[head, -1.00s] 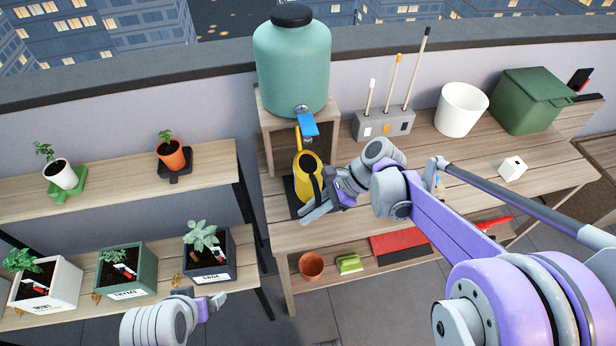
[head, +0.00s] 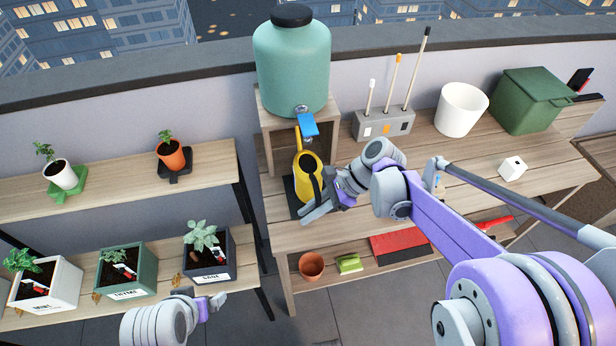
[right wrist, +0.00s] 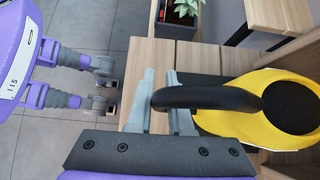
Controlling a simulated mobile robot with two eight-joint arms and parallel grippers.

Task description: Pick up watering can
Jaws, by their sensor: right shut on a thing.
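The yellow watering can (head: 307,168) stands upright on a dark mat (head: 291,195) on the wooden bench, below the blue tap of the green tank. Its black handle faces my right arm. My right gripper (head: 316,204) is at that handle. In the right wrist view, the gripper's fingers (right wrist: 160,102) are closed around the black handle (right wrist: 205,98), with the yellow body (right wrist: 262,125) to the right. My left gripper (head: 212,303) is at the bottom, near the lower planter shelf, away from the can; its jaw opening is unclear.
The green tank (head: 291,68) stands on a wooden stand behind the can. A tool holder (head: 384,124), a white bucket (head: 461,109) and a green bin (head: 528,100) are to the right. Potted plants line the left shelves, including a dark planter (head: 209,256). A terracotta pot (head: 311,266) sits below.

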